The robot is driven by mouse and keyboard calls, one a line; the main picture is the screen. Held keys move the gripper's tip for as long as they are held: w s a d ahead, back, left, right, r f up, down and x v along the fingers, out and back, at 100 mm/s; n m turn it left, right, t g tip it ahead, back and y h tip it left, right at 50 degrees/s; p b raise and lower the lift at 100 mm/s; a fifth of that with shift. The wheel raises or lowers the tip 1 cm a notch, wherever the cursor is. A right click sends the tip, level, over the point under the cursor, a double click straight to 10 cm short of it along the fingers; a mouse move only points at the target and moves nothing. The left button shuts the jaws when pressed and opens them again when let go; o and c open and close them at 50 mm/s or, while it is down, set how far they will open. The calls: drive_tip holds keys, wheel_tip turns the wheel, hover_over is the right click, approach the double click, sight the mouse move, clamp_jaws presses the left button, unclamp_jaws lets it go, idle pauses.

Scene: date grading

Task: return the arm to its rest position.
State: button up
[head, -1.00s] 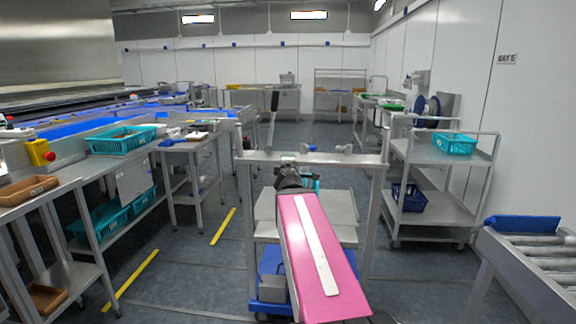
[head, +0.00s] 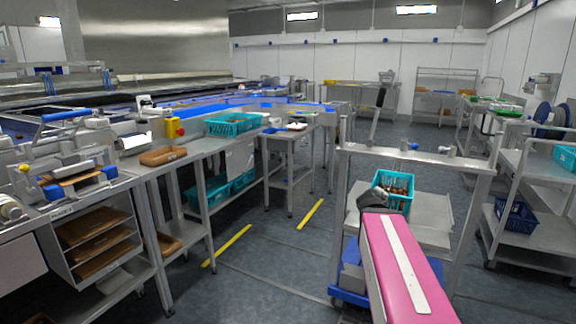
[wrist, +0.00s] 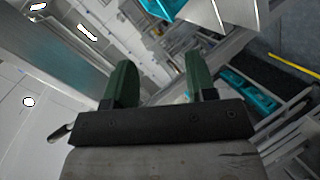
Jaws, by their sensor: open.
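My arm, with a pink cover, reaches forward at the lower right of the head view. In the wrist view my gripper (wrist: 158,82) shows two green fingers spread well apart. The gap between them holds nothing. The fingers themselves cannot be made out in the head view, where the end of my arm is partly hidden behind the pink cover.
A teal basket (head: 394,190) with brownish contents sits on a steel cart (head: 433,208) close to my arm. The left bench (head: 205,147) carries another teal basket (head: 232,124) and a wooden tray (head: 163,156). Floor with yellow lines (head: 310,214) is open between them.

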drive_tip(key=s+a+f+m+g+y, duration=0.3)
drive_tip(key=s+a+f+g, duration=0.2)
drive_tip(key=f, duration=0.7)
drive_tip(key=s+a+f+m+g+y, duration=0.4)
drive_tip(key=s+a+f+g, duration=0.2)
drive_tip(key=s+a+f, duration=0.3)
wheel_tip(320, 180, down, 4)
drive_tip(key=shift+a+r, duration=0.1)
drive_tip(key=shift+a, duration=1.05)
drive_tip(key=shift+s+a, duration=0.15)
drive_tip(key=shift+s, duration=0.1)
drive_tip(key=shift+c, duration=1.2)
clamp_jaws()
